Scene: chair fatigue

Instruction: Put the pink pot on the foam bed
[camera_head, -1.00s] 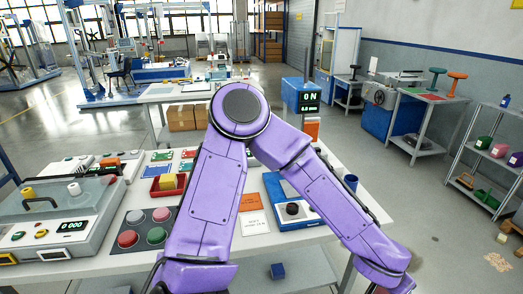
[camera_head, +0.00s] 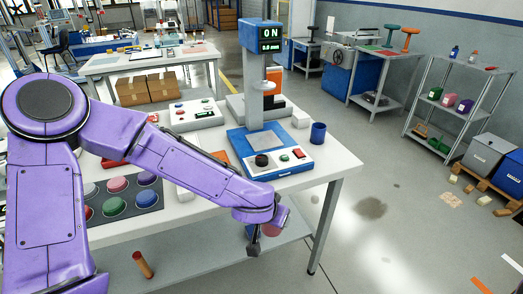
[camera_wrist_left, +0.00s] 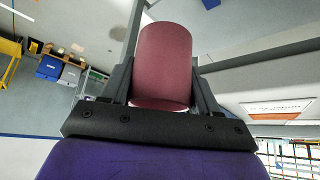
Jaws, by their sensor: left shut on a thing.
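The pink pot (camera_wrist_left: 163,65) is a dull pink cylinder between the fingers of my left gripper (camera_wrist_left: 160,92) in the wrist view. The fingers press on both of its sides. In the head view my left gripper (camera_head: 262,236) is low, just beyond the front right edge of the workbench, and part of the pot (camera_head: 277,223) shows beside it. My right gripper is not in view. I cannot clearly make out a foam bed; a flat grey pad lies on the blue base of the test stand (camera_head: 256,143).
The workbench (camera_head: 325,172) carries a dark tray of coloured round pads (camera_head: 128,196), a blue cup (camera_head: 318,132) and a control box (camera_head: 195,113). A lower shelf (camera_head: 190,250) lies under it. A shelf rack with coloured boxes (camera_head: 465,104) stands right.

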